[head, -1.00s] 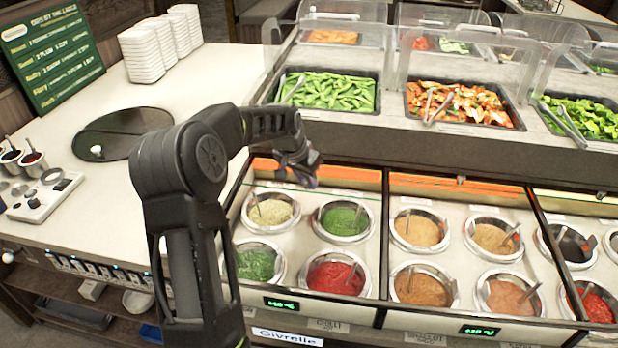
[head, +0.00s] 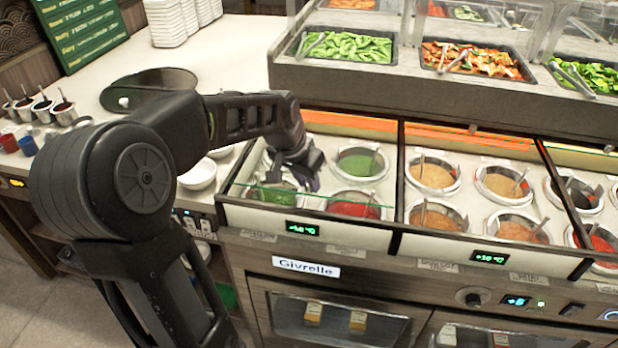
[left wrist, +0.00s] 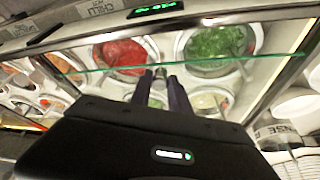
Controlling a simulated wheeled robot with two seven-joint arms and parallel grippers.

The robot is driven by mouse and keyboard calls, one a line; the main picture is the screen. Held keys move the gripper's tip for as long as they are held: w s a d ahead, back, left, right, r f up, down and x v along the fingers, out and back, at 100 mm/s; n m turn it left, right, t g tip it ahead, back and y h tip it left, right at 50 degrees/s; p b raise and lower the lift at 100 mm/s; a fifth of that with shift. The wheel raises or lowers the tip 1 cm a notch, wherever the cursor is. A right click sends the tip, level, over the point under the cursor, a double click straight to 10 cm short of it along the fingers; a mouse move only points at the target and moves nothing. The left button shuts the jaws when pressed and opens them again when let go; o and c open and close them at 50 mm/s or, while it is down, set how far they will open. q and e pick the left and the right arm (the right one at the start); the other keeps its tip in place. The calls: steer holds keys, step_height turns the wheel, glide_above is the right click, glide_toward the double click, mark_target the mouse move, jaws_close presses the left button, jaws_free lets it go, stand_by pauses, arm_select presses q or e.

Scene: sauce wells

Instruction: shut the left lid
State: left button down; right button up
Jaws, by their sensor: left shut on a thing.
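The left lid is a clear glass pane with a green front edge (head: 345,210), over the left bay of sauce wells. It covers most of the bay; the edge crosses the front row, over the red well (head: 355,205) and beside the left green well (head: 262,193). My left gripper (head: 308,182) is at this edge. In the left wrist view, my left gripper (left wrist: 160,78) is shut on the lid's small knob (left wrist: 158,88), and the green glass edge (left wrist: 200,62) runs just beyond the fingers. The arm hides part of the bay's back left. My right gripper is not in view.
The middle bay stands open with its lid knob (head: 472,129) at the back. The counter front with a temperature display (head: 303,229) lies before the left bay. White bowls (head: 198,175) stand at left. Food trays (head: 345,46) sit behind.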

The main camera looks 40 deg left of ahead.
arm_select(q)
steer(key=c, duration=1.5)
jaws_free()
steer(key=v, duration=0.8)
